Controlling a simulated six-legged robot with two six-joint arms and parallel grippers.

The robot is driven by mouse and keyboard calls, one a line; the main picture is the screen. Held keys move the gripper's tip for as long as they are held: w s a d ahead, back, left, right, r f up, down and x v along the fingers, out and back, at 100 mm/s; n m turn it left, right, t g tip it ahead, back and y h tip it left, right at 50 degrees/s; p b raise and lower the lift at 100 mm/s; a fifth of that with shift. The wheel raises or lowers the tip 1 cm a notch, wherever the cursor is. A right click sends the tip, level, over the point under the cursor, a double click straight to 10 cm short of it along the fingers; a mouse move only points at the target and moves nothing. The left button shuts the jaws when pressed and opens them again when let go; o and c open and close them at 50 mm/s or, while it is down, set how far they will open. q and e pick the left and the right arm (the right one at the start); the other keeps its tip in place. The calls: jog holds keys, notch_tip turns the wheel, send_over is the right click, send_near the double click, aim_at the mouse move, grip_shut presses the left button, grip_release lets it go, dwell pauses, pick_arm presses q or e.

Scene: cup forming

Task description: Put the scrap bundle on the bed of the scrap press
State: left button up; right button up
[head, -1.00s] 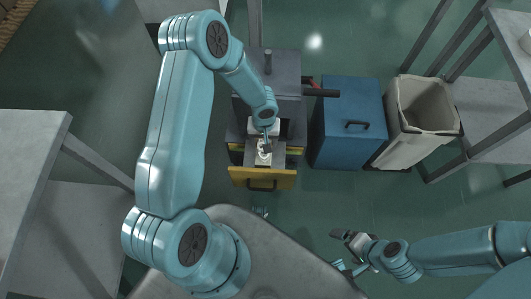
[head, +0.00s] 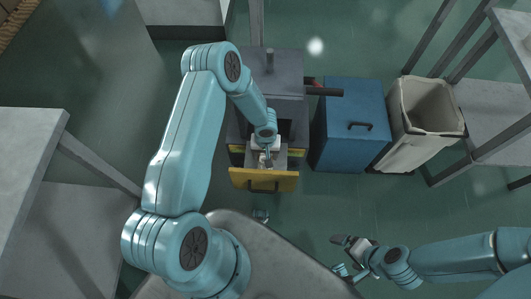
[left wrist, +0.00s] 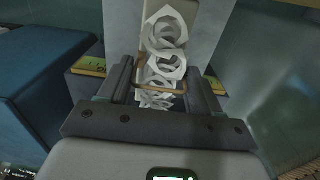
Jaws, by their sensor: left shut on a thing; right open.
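The scrap bundle (left wrist: 165,45) is a stack of pale, ragged ring-shaped pieces with a thin brown band around it. My left gripper (left wrist: 163,88) is shut on it, one finger on each side. In the head view the bundle is mostly hidden by my left gripper (head: 265,158). The scrap press (head: 270,75) is a dark grey machine with a yellow front panel (head: 263,181) bearing a dark handle. The bundle is over its pale grey bed (head: 282,160); I cannot tell whether they touch. My right gripper (head: 350,249) is open and empty, at the lower right.
A blue box (head: 350,120) with a dark handle stands right of the press. Beside it is an open beige bin (head: 426,110). Grey tables stand at the left (head: 28,135) and far right (head: 490,110). The green floor in front of the box is clear.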

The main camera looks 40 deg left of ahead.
pick_arm(q)
jog(key=o, duration=1.1)
jog(key=shift+o, duration=0.2)
jog(key=shift+r+p, duration=0.4)
notch_tip(320, 180, up, 11)
jog(key=p, duration=0.2)
jog(key=shift+r, duration=0.2)
